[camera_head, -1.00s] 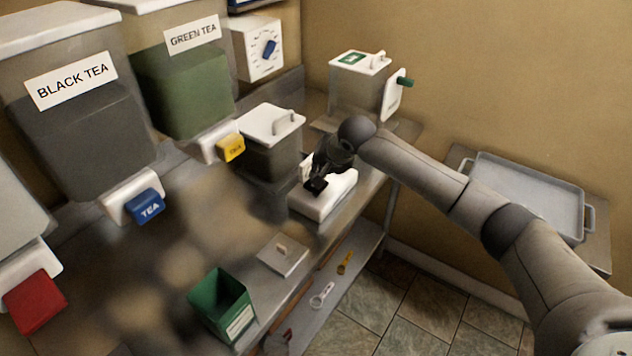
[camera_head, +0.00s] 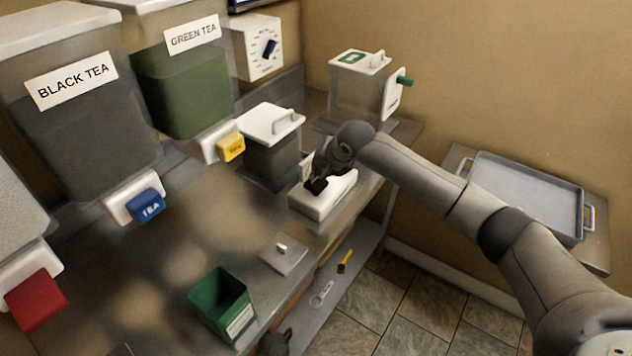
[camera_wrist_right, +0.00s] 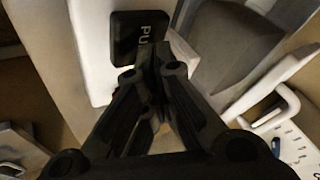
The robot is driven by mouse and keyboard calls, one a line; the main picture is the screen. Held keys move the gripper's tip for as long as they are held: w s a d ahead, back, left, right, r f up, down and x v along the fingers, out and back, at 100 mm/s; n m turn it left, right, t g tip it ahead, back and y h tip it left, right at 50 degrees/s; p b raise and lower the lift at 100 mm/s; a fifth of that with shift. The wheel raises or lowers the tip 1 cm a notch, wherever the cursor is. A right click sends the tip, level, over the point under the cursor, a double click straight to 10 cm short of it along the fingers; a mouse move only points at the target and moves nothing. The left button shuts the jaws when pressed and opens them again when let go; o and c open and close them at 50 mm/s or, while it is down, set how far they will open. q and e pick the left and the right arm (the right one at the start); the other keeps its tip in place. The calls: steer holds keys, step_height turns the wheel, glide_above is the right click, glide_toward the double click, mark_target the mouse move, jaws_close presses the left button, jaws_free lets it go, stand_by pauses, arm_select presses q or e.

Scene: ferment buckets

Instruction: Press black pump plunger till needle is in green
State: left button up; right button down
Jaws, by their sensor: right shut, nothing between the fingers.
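The pump is a white block (camera_head: 322,204) near the table's right edge in the head view. Its black plunger (camera_head: 316,187) sits at the top, partly covered by my right gripper (camera_head: 321,178). In the right wrist view the plunger (camera_wrist_right: 139,34) is a black square with white letters, of which "PU" shows. My right gripper's fingertips (camera_wrist_right: 158,58) are shut and empty, at the plunger's lower edge in that view. I cannot tell whether they touch it. I see no needle or green zone of a gauge. My left gripper is not in view.
A grey container with a white lid (camera_head: 272,150) stands close left of the pump. Another clear bin (camera_head: 352,95) stands behind it. A green open box (camera_head: 220,303) and a small square lid (camera_head: 284,258) lie toward the front. A tray (camera_head: 530,190) is at right.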

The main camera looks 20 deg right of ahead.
steer(key=shift+s+f, duration=0.15)
steer(key=shift+f, duration=1.35)
stand_by(0.7)
steer(key=shift+r+p, duration=2.1)
steer(key=shift+p, duration=0.05)
steer(key=shift+r, duration=0.2)
step_height(320, 180, up, 5)
steer(key=p, duration=0.5)
steer(key=shift+f+p, duration=0.1)
steer(key=shift+p, duration=0.2)
steer(key=shift+f, duration=0.1)
